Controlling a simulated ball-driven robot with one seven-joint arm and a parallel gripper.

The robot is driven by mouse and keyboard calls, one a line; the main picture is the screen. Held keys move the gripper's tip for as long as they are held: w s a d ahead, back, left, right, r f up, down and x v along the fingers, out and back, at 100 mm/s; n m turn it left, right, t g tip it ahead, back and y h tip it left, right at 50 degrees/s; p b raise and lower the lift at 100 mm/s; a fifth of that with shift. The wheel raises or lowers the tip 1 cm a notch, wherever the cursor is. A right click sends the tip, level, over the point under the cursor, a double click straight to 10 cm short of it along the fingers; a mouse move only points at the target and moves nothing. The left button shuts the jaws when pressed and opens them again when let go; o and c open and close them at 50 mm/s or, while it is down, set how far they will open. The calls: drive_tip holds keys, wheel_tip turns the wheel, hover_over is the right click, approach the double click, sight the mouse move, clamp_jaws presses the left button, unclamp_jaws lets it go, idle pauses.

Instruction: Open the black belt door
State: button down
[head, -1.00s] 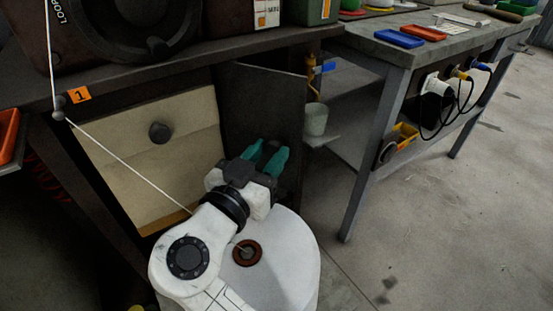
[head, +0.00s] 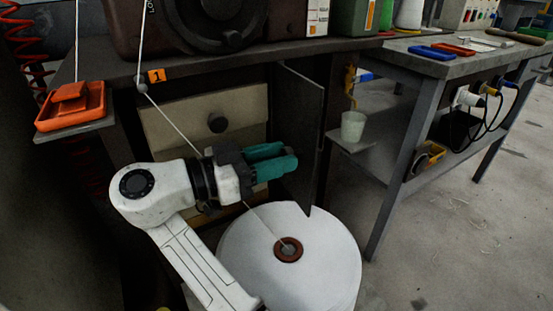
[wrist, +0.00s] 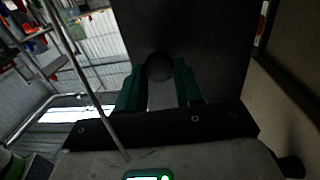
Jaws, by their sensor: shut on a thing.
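The black belt door (head: 302,125) is a dark flat panel under the dark bench, seen in the head view swung out from the front and nearly edge-on. In the wrist view the dark panel (wrist: 215,50) fills the upper middle. A round dark knob (wrist: 159,66) on it sits between my two teal fingers. My gripper (head: 292,160) is shut on this knob, on the left face of the door. It also shows in the wrist view (wrist: 158,92). In the head view my fingers hide the knob.
A cream door (head: 185,118) with a dark knob is left of the black door. A white roll (head: 335,250) stands on the floor just below my gripper, with a thin string crossing to a pulley. A pale cup (head: 353,126) sits on a shelf right of the door.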

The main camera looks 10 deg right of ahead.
idle(0.4)
drive_tip(key=c, duration=0.8)
unclamp_jaws()
drive_tip(key=shift+o, duration=0.2)
drive_tip(key=shift+a, duration=0.1)
drive_tip(key=p+v, duration=0.2)
drive_tip(key=v, duration=0.8)
drive_tip(key=shift+a+p, duration=0.3)
drive_tip(key=shift+a, duration=0.1)
